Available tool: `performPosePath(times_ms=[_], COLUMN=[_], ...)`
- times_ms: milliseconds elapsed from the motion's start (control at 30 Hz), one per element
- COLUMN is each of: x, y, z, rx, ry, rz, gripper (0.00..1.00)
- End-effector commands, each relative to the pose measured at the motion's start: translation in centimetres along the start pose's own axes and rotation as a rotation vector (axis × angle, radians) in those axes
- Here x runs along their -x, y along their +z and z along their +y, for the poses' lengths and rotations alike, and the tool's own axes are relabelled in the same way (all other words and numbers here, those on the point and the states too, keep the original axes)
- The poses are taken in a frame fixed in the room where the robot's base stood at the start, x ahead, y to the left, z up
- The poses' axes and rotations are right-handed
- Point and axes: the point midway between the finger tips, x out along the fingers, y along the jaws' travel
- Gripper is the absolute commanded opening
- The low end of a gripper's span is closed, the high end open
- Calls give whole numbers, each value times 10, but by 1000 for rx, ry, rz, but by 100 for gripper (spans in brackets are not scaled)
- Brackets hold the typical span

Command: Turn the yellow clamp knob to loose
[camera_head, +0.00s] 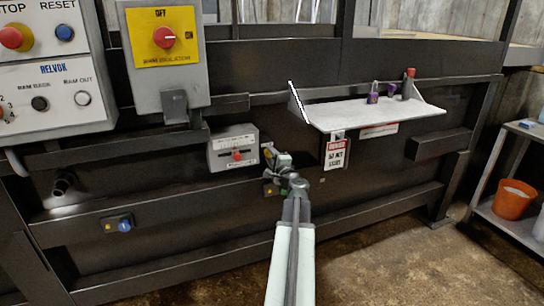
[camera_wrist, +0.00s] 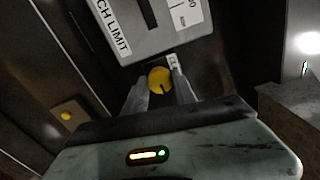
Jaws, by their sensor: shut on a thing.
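The yellow clamp knob (camera_wrist: 159,80) is round, with a dark line on its face. It sits beside the edge of a grey box (camera_wrist: 150,28) whose visible lettering reads "CH LIMIT". My gripper (camera_wrist: 159,88) has one finger on each side of the knob and is shut on it. In the head view the grey box (camera_head: 222,151) carries a red slider, and my gripper (camera_head: 272,158) is at its right side. There the fingers and wrist largely hide the knob. A small label with lettering too cut off to read is beside the knob in the wrist view.
Another small yellow button (camera_wrist: 67,116) is to the left in the wrist view. An isolator box (camera_head: 165,50) is upper left.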

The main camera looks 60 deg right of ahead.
Motion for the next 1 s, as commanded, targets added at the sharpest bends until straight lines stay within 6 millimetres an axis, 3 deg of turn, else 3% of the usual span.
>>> performPosePath(times_ms=[567, 600, 667, 1000], x=[1, 1, 1, 2], y=[-2, -2, -2, -1], z=[0, 0, 0, 0], rx=[-33, -33, -33, -33], ry=[0, 0, 0, 0], rz=[7, 7, 7, 3], gripper=[0, 35, 52, 54])
